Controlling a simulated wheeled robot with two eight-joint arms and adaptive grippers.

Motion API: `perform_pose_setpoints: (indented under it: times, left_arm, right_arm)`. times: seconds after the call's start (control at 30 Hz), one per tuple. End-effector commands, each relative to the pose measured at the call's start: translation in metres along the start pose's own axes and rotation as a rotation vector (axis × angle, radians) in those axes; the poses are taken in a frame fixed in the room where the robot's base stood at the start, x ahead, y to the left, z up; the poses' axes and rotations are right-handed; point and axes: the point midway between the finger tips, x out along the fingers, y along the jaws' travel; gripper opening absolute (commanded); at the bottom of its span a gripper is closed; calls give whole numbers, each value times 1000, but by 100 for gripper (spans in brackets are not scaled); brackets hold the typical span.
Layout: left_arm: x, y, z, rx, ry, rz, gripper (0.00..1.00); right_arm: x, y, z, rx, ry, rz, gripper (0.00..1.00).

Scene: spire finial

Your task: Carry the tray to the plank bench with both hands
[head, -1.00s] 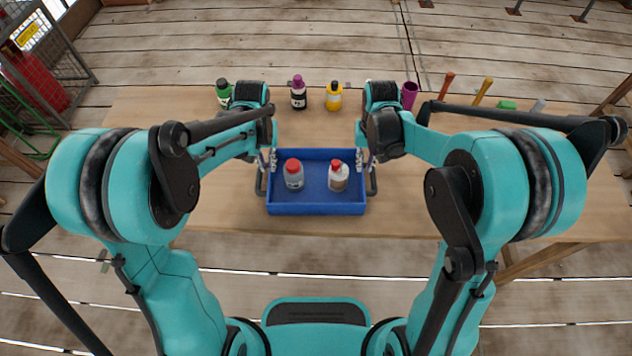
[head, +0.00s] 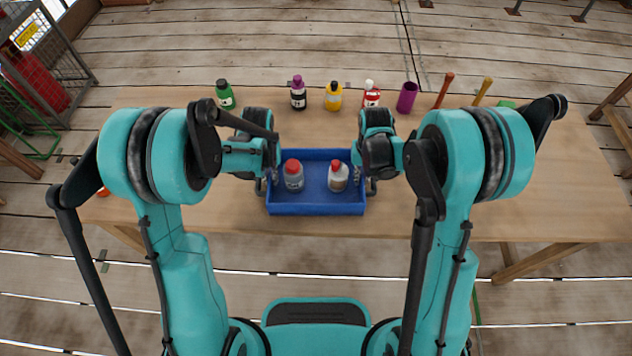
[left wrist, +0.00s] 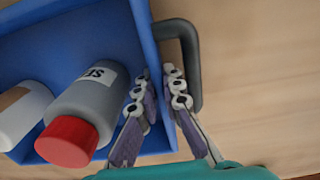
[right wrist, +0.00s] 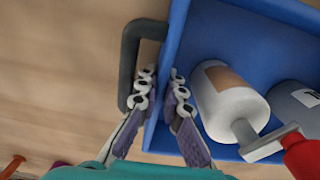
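The blue tray (head: 316,208) sits at the front edge of a wooden table (head: 420,210). It holds a grey bottle with a red cap (head: 294,178) and a whitish bottle with a red tip (head: 338,179). My left gripper (left wrist: 160,95) is open at the tray's left side. Its fingers lie either side of the wall, one within the loop of the dark handle (left wrist: 194,60). My right gripper (right wrist: 160,95) is open the same way at the right side, by the other handle (right wrist: 128,65). I cannot tell whether the fingers touch the wall. No plank bench is identifiable for certain.
A wooden structure (head: 616,115) is at the right edge. A wire cage (head: 50,50) is at far left.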

Motion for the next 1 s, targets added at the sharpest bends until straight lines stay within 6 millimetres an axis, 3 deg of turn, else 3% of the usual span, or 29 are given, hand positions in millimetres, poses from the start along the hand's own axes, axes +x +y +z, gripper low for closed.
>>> perform_pose_setpoints:
  times: [0.53,1.0]
  left_arm:
    - [-5,0,0,0,0,0,0]
    - [-46,0,0,0,0,0,0]
  right_arm:
    - [-5,0,0,0,0,0,0]
    - [-46,0,0,0,0,0,0]
